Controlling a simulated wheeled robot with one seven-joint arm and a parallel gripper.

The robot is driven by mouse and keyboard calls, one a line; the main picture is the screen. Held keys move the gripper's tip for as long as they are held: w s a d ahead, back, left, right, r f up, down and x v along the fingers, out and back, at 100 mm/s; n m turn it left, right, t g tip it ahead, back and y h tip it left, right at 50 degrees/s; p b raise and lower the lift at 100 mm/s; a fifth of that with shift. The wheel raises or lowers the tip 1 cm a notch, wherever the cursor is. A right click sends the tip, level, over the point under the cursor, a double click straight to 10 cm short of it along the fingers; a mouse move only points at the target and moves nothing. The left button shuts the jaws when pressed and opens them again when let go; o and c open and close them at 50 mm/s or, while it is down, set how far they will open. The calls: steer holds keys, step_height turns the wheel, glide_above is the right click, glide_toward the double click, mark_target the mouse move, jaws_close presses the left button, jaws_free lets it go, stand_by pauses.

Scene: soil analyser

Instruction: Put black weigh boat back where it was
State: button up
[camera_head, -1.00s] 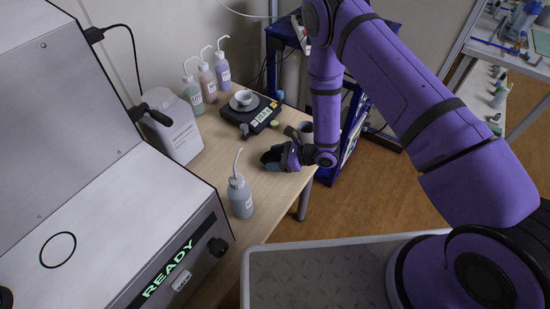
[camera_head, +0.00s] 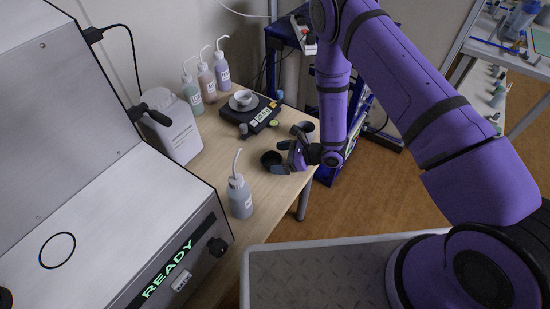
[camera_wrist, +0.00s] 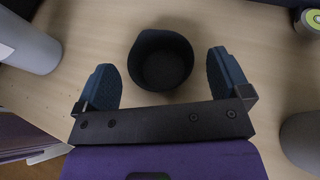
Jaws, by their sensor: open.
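The black weigh boat (camera_head: 270,159) stands upright on the wooden table, between the grey wash bottle and the scale. In the wrist view the black weigh boat (camera_wrist: 160,58) is an empty round dark cup, just ahead of the fingertips. My gripper (camera_head: 286,156) is at the right of the boat, near the table's right edge.
A grey wash bottle (camera_head: 241,197) stands in front of the boat. A scale (camera_head: 252,112) with a white dish (camera_head: 243,98) is behind it. Several small containers stand near the scale. The analyser (camera_head: 150,240) fills the left side. Bare table lies left of the boat.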

steer(key=v, duration=1)
steer(key=s+r+n+g, duration=0.25)
steer(key=r+n, duration=0.35)
steer(key=r, duration=0.8)
steer(key=s+r+n+g, duration=0.2)
steer(key=r+n+g, duration=0.25)
steer(key=r, duration=1.05)
steer(key=s+d+r+n+t+h, duration=0.4)
steer(key=s+d+r+n+h, duration=0.1)
steer(key=s+d+r, duration=0.3)
steer(key=s+d+r+n+t+h, duration=0.4)
steer(key=s+d+r+h, duration=0.3)
steer(key=s+r, duration=0.4)
steer(key=shift+d+r+n+t+h, duration=0.45)
steer(key=shift+r+n, duration=0.3)
steer(key=shift+r, duration=0.2)
